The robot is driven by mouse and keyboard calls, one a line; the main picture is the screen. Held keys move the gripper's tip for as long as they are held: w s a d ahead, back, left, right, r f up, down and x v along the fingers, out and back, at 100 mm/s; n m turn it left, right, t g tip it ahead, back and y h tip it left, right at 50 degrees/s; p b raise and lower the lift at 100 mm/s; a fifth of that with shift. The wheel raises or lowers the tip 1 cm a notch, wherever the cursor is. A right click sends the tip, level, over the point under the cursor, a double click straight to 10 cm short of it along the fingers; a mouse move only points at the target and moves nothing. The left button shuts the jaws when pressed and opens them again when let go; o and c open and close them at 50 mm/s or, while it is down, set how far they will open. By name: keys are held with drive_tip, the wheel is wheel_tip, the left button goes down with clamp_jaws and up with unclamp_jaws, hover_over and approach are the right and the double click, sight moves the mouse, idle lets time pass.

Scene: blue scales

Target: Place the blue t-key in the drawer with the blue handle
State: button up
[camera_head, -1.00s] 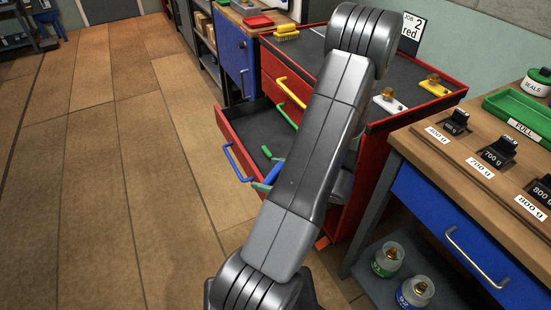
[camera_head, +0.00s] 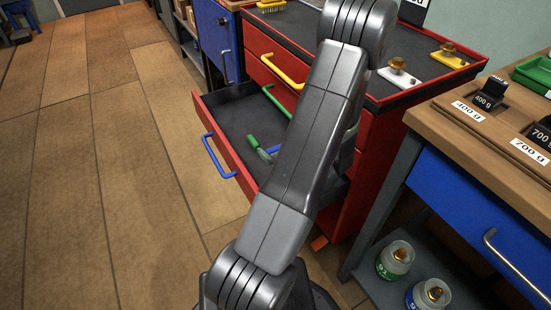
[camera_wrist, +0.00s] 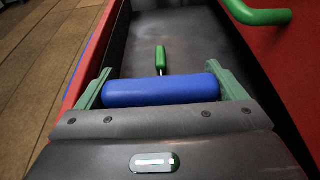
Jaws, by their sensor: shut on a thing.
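The blue t-key (camera_wrist: 160,90) is held crosswise between the green fingers of my gripper (camera_wrist: 163,92), which is shut on it. A little of the blue key (camera_head: 274,149) shows beside my arm in the head view. The drawer with the blue handle (camera_head: 215,160) is pulled open, and its dark floor (camera_head: 232,118) is visible. My gripper is over this drawer; the height above its floor is hard to tell. The rest of the key and much of the gripper are hidden behind my arm in the head view.
A green-handled tool (camera_wrist: 161,58) with a metal shaft lies in the open drawer. The drawers with green (camera_head: 277,102) and yellow (camera_head: 283,73) handles above are shut. A workbench with weights (camera_head: 490,92) stands to the right. Open floor lies to the left.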

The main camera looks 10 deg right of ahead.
drive_tip(key=shift+f+b, duration=0.65)
drive_tip(key=shift+f, duration=1.8)
drive_tip(key=shift+f, duration=0.2)
drive_tip(key=o, duration=1)
drive_tip(key=shift+r, duration=0.1)
drive_tip(key=shift+r, duration=0.2)
drive_tip(key=p+v, duration=0.1)
drive_tip(key=v, duration=1.1)
drive_tip(key=shift+p, duration=0.35)
